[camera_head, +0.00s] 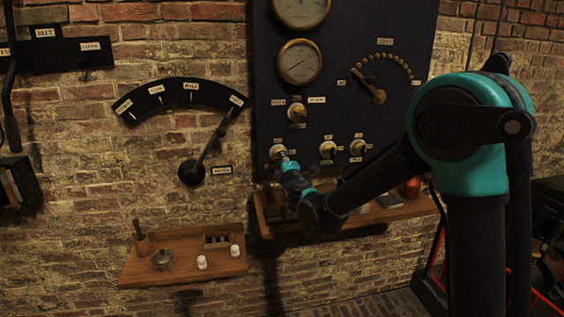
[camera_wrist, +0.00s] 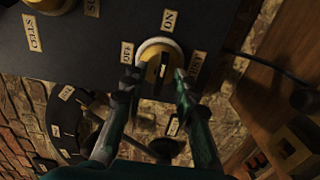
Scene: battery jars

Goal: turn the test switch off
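A round brass switch with a pale rim (camera_wrist: 150,47) is near the top middle of the wrist view. It has an ON label above it, an OFF label to its left and a hard-to-read label to its right. Its dark handle with a pale line runs roughly up and down in that view, in line with ON. My gripper (camera_wrist: 157,80) is open, one finger on each side of the switch's lower part; contact is unclear. In the head view the switch (camera_head: 277,151) is at the panel's lower left, with my gripper (camera_head: 285,159) at it.
The dark panel (camera_head: 350,105) bears gauges, a brass dial arm (camera_head: 377,93) and other knobs (camera_head: 327,149). A wooden shelf (camera_head: 375,215) runs below it. A lever (camera_head: 206,150) with an arc scale is to the left, above a small shelf (camera_head: 140,272).

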